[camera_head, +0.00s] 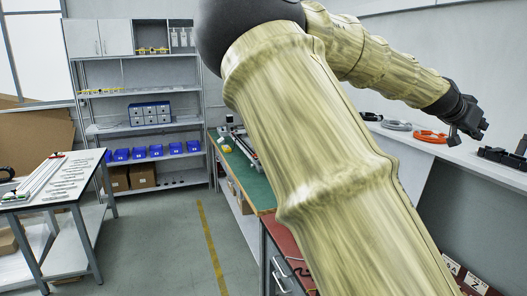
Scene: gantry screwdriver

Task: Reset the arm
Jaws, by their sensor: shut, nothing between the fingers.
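My arm, in a pale yellow-brown cover, rises from the bottom right of the head view, bends at a black joint at the top and reaches down to the right. My gripper (476,128), small and black, is at its end on the right side. It is shut and empty, in front of the white shelf (385,128) along the right wall. The fingertips are small and partly unclear at this size.
An orange cable coil (430,137) and a grey coil (396,126) lie near my gripper. A black device (505,157) is further right. A green-topped bench (250,178) stands behind my arm. A table (60,185) stands left; the floor (165,235) between is clear.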

